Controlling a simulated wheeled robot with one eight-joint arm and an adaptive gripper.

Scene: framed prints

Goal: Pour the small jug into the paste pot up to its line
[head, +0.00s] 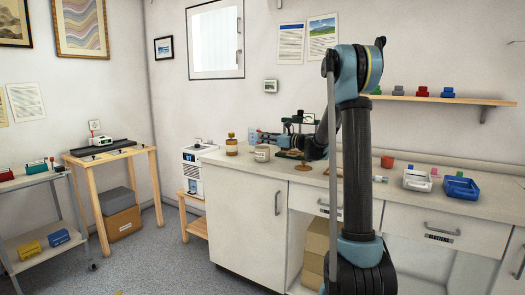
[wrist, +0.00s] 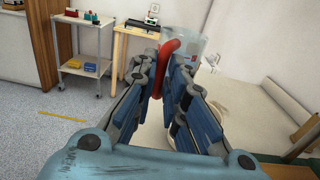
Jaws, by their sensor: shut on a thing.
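The small jug is clear with a red handle (wrist: 170,62); its see-through body (wrist: 190,45) shows beyond my fingertips in the wrist view. My gripper (wrist: 176,85) is shut on the red handle. In the head view the jug (head: 255,136) is a pale bluish shape held above the counter, left of my gripper (head: 290,140). A whitish pot (head: 262,154), which looks like the paste pot, stands on the counter just below the jug. Its line and contents are too small to make out. The liquid level in the jug cannot be told.
A brown bottle (head: 231,146) stands left of the pot, close to it. My arm hides part of the counter's middle.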

